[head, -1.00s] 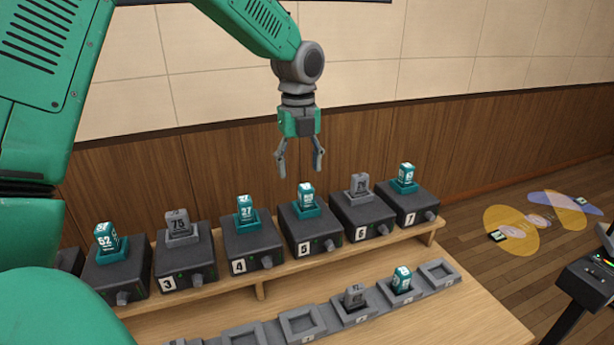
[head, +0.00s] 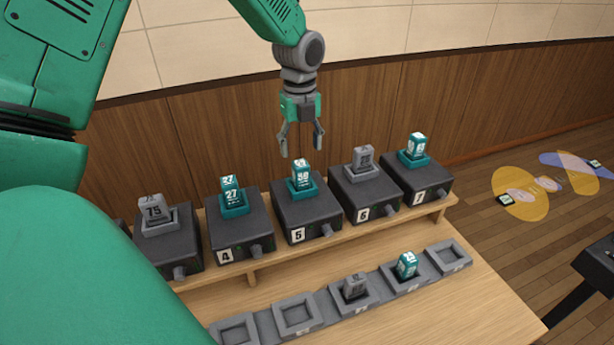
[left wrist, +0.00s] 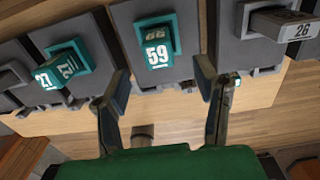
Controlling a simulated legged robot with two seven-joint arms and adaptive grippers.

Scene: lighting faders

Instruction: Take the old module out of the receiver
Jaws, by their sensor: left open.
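My left gripper (head: 301,151) points down with its fingers open and empty. It is just above a teal module marked 59 (head: 301,176) in the teal socket of receiver 5 (head: 308,222). In the left wrist view, module 59 (left wrist: 158,50) shows between and beyond the open fingers (left wrist: 163,72); I see no contact. Grey modules stand in receiver 3, marked 75 (head: 154,211), and in receiver 6 (head: 363,160). Teal modules stand in receiver 4, marked 27 (head: 231,192), and in receiver 7 (head: 415,147). My right gripper is not in view.
In front of the receivers, a row of grey trays (head: 297,315) lies on the wooden table (head: 420,318). One tray holds a grey module (head: 355,286), another a teal one (head: 407,265); several are empty. A wood-panelled wall (head: 400,105) stands behind. My arm hides the left end.

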